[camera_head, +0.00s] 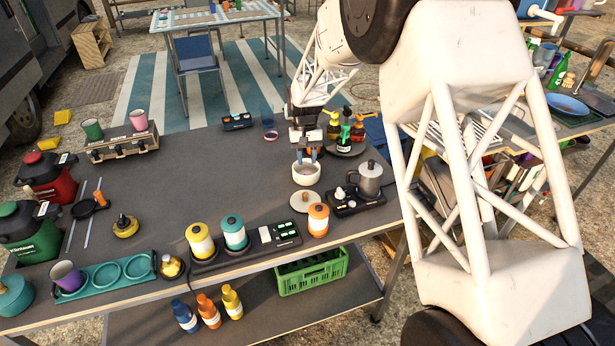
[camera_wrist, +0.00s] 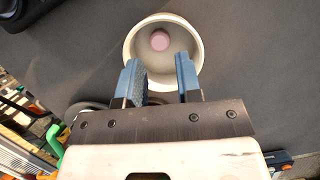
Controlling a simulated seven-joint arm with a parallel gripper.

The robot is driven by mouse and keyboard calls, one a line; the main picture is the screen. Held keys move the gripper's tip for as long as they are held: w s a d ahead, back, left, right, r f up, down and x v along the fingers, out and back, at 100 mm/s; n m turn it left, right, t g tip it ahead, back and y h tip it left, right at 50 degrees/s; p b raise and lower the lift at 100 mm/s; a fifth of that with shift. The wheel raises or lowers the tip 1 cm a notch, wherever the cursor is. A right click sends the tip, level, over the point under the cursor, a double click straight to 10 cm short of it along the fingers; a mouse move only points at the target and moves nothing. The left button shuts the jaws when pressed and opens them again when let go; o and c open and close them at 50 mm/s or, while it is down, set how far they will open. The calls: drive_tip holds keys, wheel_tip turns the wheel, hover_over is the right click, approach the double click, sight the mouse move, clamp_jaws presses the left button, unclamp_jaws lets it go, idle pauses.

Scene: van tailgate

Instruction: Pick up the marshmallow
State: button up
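The marshmallow (camera_wrist: 159,41) is a small pale pink round piece lying inside a cream bowl (camera_wrist: 132,54), near the bowl's far wall in the wrist view. The bowl also shows in the head view (camera_head: 306,176), standing on the dark table towards its right side. My gripper (camera_wrist: 160,72) is open, with its two blue fingers apart and nothing between them. The fingertips are over the near part of the bowl, short of the marshmallow in the wrist view. In the head view my gripper (camera_head: 307,153) is directly above the bowl, and I cannot make out the marshmallow clearly there.
A lid with an orange knob (camera_head: 305,201) lies in front of the bowl. A grey pot (camera_head: 369,180) stands on a black base to the right. Pump bottles (camera_head: 345,133) stand on a round tray behind. The table left of the bowl is clear.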

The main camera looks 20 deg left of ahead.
sight(307, 173)
drive_tip(key=shift+x, duration=2.6)
drive_tip(key=shift+w, duration=0.1)
clamp_jaws()
